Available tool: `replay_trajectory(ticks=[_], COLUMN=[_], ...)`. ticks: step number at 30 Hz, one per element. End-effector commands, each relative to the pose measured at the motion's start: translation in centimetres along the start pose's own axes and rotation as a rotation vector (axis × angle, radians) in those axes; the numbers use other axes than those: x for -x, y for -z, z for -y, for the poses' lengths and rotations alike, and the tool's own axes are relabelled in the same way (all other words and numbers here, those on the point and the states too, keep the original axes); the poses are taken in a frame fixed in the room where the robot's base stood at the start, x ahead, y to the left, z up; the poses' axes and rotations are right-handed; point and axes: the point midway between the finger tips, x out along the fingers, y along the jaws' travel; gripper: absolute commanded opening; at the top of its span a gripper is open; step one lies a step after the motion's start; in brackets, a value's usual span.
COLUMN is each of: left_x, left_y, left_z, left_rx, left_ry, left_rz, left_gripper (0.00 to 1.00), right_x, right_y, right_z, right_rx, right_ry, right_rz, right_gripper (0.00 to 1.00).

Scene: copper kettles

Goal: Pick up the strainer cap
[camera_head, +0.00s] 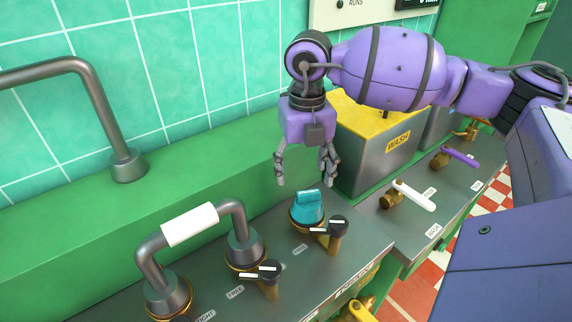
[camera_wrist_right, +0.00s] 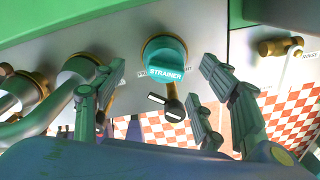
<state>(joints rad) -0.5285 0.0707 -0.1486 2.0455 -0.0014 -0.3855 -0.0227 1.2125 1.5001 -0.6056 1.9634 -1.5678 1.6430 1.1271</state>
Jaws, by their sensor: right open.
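The strainer cap (camera_head: 307,207) is a teal knob on a brass-ringed fitting on the grey metal counter. In the right wrist view the cap (camera_wrist_right: 165,62) reads "STRAINER" and sits between the spread fingers, beyond their tips. My right gripper (camera_head: 305,181) is open, pointing down, just above and slightly behind the cap in the head view. Nothing is between its fingers and they appear apart from the cap. My left gripper is not in view.
A black-topped brass valve (camera_head: 334,235) stands close beside the cap. A grey pipe with a white grip (camera_head: 190,225) rises to the left. A grey box with a yellow top, marked "WASH" (camera_head: 372,150), stands behind right. A white-handled tap (camera_head: 412,196) is farther right.

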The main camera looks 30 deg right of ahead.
Motion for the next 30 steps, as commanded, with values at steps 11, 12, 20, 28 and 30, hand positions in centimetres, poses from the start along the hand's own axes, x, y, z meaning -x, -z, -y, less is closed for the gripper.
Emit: replay_trajectory(ticks=[11,12,20,28,30], left_x=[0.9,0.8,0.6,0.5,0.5], left_y=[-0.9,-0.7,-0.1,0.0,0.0], left_z=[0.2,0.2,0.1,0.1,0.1], left_rx=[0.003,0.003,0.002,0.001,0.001], left_ry=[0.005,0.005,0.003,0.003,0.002], left_rz=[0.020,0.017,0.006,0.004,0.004], left_gripper=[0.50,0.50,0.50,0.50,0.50], right_x=[-5.2,-5.7,-6.5,-6.5,-6.5], right_y=[0.7,0.7,0.6,0.6,0.6], right_z=[0.5,0.5,0.4,0.4,0.4], right_rx=[0.000,0.000,-0.001,-0.001,-0.001], right_ry=[0.001,0.001,0.000,0.000,-0.001], right_rz=[-0.005,-0.005,-0.002,-0.002,-0.002], right_gripper=[0.65,0.65,0.65,0.40,0.31])
